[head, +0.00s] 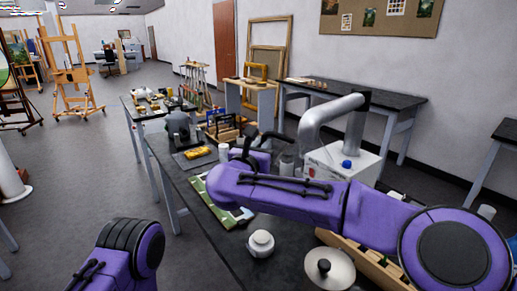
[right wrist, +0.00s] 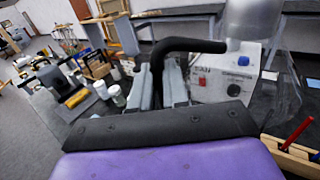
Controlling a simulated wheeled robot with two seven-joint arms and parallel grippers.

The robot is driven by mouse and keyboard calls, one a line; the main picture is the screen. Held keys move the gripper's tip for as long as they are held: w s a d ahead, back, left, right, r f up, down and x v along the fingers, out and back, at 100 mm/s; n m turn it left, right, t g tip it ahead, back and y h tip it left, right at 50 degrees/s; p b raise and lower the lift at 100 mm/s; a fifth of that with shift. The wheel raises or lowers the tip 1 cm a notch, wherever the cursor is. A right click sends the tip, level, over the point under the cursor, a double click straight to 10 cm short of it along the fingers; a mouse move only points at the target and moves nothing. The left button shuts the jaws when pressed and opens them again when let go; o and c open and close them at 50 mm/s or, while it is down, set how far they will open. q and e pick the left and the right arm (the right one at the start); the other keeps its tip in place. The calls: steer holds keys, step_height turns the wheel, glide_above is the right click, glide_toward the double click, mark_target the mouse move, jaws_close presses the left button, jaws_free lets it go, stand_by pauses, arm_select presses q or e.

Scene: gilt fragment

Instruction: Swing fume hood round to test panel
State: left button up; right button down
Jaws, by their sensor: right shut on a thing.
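The fume hood is a silver bent duct (head: 330,112) rising from a white box (head: 343,163) with a blue knob. A black curved handle (right wrist: 192,46) reaches left from the silver duct (right wrist: 252,20) in the right wrist view. My right gripper (right wrist: 172,72) is shut on this handle, with its grey fingers on either side of the handle's bent-down end. In the head view my purple right arm hides part of the gripper and the bench. A flat green-and-white panel (head: 216,209), possibly the test panel, lies on the dark bench left of my right arm. My left gripper is out of view.
White jars (head: 224,152), a yellow object on a grey tray (head: 195,154) and a grey microscope-like device (head: 178,127) stand farther along the bench. A white round pot (head: 260,243), a lidded metal dish (head: 327,268) and a wooden rack (head: 372,264) are near. Open floor lies left.

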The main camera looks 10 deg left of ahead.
steer(key=shift+w+d+r, duration=0.2)
steer(key=shift+d+r, duration=0.1)
steer(key=shift+d, duration=0.05)
steer(key=c, duration=1.2)
jaws_free()
steer(key=shift+c, duration=0.2)
steer(key=shift+w+d+f, duration=0.1)
steer(key=b+v, duration=0.4)
steer(key=v, duration=0.6)
steer(key=shift+s+a, duration=0.25)
steer(key=shift+s, duration=0.1)
steer(key=shift+f, duration=0.1)
